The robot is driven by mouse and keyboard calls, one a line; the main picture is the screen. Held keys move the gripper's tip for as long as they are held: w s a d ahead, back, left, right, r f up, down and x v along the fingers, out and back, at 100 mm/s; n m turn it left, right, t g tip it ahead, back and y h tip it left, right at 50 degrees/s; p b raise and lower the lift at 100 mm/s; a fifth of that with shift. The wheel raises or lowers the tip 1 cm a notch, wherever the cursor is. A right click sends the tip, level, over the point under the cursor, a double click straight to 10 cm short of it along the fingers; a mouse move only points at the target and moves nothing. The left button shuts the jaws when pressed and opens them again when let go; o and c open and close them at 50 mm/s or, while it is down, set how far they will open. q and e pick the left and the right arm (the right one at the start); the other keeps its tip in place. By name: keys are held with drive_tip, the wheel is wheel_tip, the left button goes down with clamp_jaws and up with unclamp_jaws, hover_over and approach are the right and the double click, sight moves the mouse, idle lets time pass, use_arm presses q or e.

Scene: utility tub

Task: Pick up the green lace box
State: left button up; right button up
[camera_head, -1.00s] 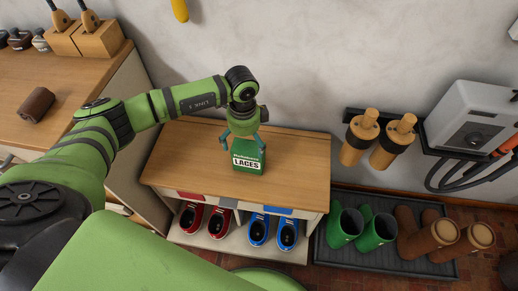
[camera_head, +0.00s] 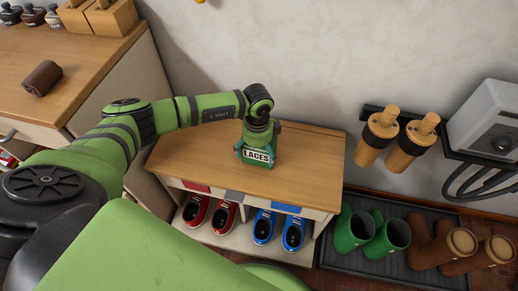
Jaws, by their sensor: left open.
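The green lace box (camera_head: 257,157) stands on the wooden top of a low shoe bench (camera_head: 310,150). Its white label reads LACES. My left gripper (camera_head: 258,146) is right over the box, pointing down, with its teal fingers around the upper part on the left and right sides. The gripper hides the top of the box. The fingers are open, and I cannot tell whether either touches the box. My right gripper is not in view.
Red shoes (camera_head: 210,213) and blue shoes (camera_head: 278,230) sit on the shelf under the bench top. Green boots (camera_head: 370,234) and brown boots (camera_head: 460,245) stand on a dark tray to the right. A wooden counter (camera_head: 85,70) with a brown roll (camera_head: 42,78) is at the left. The bench top around the box is clear.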

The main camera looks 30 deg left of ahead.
use_arm(q)
drive_tip(key=c, duration=1.1)
drive_tip(key=shift+c, duration=0.2)
